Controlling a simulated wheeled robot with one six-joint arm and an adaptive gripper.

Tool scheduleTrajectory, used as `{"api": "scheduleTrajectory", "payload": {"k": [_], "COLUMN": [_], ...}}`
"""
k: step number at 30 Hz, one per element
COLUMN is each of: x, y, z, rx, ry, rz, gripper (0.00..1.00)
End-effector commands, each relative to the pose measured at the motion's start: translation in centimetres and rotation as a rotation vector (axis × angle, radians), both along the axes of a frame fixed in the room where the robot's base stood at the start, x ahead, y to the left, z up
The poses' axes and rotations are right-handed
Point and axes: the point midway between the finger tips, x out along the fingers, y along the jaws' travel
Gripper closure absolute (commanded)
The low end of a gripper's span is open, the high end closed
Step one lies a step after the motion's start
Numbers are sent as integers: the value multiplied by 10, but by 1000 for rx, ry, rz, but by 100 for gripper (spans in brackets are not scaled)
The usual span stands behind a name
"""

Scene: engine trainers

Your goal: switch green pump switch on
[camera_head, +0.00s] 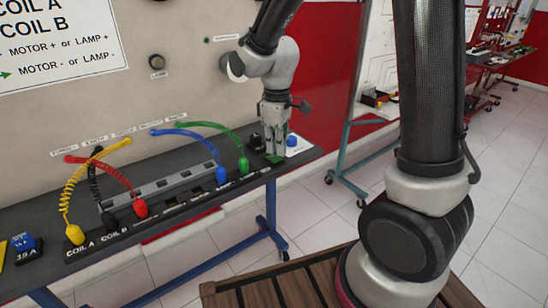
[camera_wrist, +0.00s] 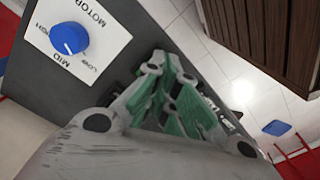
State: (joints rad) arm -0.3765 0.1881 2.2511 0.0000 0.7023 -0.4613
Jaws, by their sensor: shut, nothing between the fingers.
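My gripper (camera_head: 273,152) points down over the right end of the dark bench in the head view. Its green-padded fingers are closed together in the wrist view (camera_wrist: 190,112), with nothing seen between them. A small green patch (camera_head: 273,159) shows at the fingertips on the bench top. I cannot tell whether it is the green pump switch or part of the fingers. The switch's position cannot be read, as the fingers cover that spot in both views.
A blue knob (camera_wrist: 68,38) on a white MOTOR plate (camera_wrist: 105,38) sits beside my gripper. A black part (camera_head: 254,141) stands left of it. Colored cables and plugs, including a green plug (camera_head: 243,166), line the bench (camera_head: 150,238). A panel rises behind.

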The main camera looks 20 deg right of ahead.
Motion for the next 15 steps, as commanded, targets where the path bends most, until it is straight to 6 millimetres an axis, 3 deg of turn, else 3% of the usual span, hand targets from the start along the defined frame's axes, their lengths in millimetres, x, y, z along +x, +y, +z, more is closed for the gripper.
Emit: {"api": "scheduleTrajectory", "payload": {"k": [15], "x": [0], "y": [0], "z": [-8], "rx": [0], "ry": [0], "rz": [0], "gripper": [100]}}
